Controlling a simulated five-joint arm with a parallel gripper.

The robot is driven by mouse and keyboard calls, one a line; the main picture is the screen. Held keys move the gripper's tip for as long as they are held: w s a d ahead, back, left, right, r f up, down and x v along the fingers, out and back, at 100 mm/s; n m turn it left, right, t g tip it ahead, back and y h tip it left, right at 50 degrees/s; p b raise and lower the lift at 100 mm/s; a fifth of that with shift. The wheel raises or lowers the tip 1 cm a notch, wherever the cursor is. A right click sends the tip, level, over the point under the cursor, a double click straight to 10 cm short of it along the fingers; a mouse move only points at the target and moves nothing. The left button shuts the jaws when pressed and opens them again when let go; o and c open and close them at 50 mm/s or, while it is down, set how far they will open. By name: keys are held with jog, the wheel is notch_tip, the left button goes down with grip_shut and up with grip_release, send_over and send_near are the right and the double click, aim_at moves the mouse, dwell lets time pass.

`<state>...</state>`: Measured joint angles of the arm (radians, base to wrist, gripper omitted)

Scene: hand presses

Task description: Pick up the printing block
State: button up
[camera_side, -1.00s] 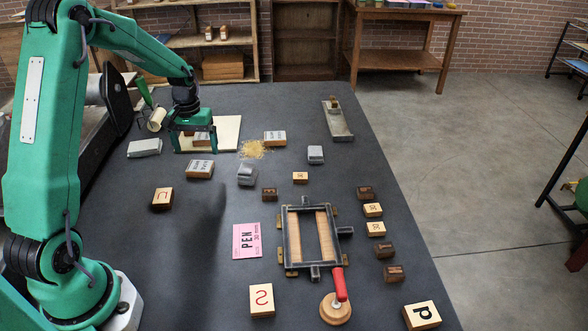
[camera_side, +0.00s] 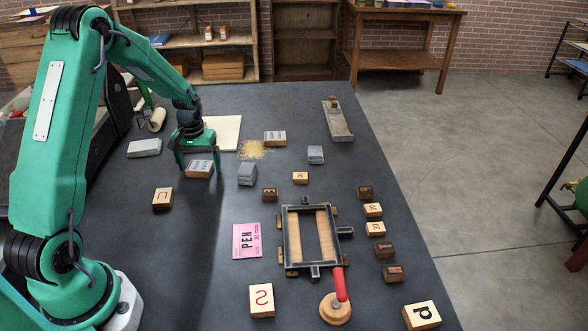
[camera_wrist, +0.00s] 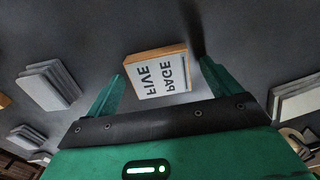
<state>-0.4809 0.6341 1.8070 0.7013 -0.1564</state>
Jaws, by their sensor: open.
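Several printing blocks lie on the dark table. A wooden block with a white top printed in dark letters (camera_side: 200,170) lies flat below my gripper (camera_side: 199,163) in the side view. In the wrist view the block, reading "PAGE FIVE" (camera_wrist: 160,82), lies between the two fingers of my gripper (camera_wrist: 162,72), which are apart and empty. The fingers show gaps to the block on both sides. Another block printed in dark letters (camera_side: 275,138) lies farther back to the right. Whether the fingers reach down beside the near block cannot be told.
Grey metal blocks (camera_side: 247,174) and (camera_side: 145,148) lie on either side. A white board (camera_side: 228,131) is behind my gripper. Bare table lies left of the card.

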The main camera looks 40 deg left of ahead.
aim_at(201, 166)
dwell(0.4)
jog(key=c, duration=1.1)
jog(key=shift+r, duration=0.2)
jog(key=shift+r, duration=0.55)
jog(key=r, duration=0.3)
jog(key=shift+d+r, duration=0.1)
jog(key=shift+d, duration=0.3)
jog(key=d+r, duration=0.2)
jog(key=d, duration=0.1)
jog(key=d+r, duration=0.2)
jog(key=d, duration=0.2)
jog(key=d+r, duration=0.2)
jog(key=d, duration=0.2)
jog(key=shift+s+r, duration=0.2)
jog(key=shift+s, duration=0.1)
